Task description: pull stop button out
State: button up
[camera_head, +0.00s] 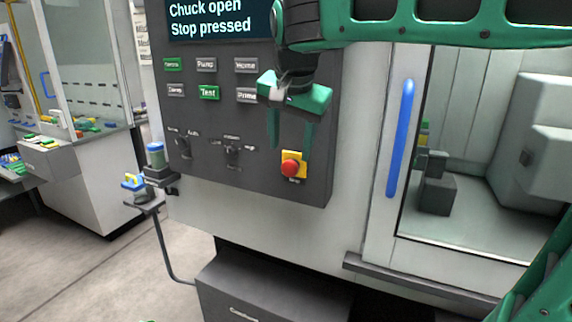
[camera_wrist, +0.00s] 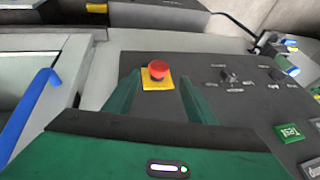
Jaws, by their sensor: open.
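The stop button (camera_head: 290,168) is a red mushroom knob on a yellow square plate, low on the dark control panel (camera_head: 215,165). It also shows in the wrist view (camera_wrist: 157,70), between and beyond my fingertips. My gripper (camera_head: 291,145) is green, open and empty, with its fingers pointing down just above the button in the head view. In the wrist view the two fingers (camera_wrist: 160,86) stand apart on either side of the yellow plate. I cannot tell how deep the knob sits. The screen (camera_head: 215,18) reads "Chuck open" and "Stop pressed".
Labelled buttons, including a green Test button (camera_head: 209,92), and small knobs (camera_head: 232,152) sit left of my gripper. A blue door handle (camera_head: 401,138) stands to the right, beside the machine window. A side tray (camera_head: 145,204) juts out at the left.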

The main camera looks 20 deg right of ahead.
aim_at(290, 162)
jog(key=x, duration=0.7)
jog(key=shift+s+d+f, duration=0.1)
